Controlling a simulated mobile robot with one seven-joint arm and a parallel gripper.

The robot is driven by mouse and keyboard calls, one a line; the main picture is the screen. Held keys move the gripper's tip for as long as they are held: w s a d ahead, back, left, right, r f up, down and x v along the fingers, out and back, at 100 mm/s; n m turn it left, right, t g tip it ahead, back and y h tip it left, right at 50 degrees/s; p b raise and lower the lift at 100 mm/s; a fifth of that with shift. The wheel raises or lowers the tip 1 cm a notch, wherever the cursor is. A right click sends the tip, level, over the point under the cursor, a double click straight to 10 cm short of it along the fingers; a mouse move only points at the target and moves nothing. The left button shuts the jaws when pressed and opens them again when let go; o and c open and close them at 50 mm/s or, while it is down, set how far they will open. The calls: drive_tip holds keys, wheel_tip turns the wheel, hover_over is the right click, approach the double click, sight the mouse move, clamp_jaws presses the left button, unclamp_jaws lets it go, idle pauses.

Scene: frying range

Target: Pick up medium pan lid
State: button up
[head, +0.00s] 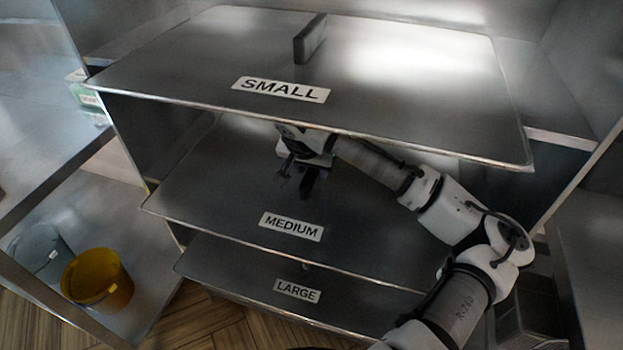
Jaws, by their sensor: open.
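The medium pan lid (215,190) is a flat metal sheet with a "MEDIUM" label on its front. It lies on the middle level, under the small pan lid (400,85) and above the large pan lid (225,270). My gripper (296,182) is open and reaches in from the right, between the small and medium lids. It is over the back middle of the medium lid. Dark shapes at its fingers blend together, so I cannot tell whether the lid's handle is between them or touched. The small lid's edge hides part of the wrist.
The small lid has an upright dark handle (310,38) and overhangs my arm closely. A yellow bucket (97,278) and a grey bucket (40,250) stand on a lower metal shelf at left. Metal walls flank the lids.

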clamp_jaws()
idle(0.3)
idle(1.2)
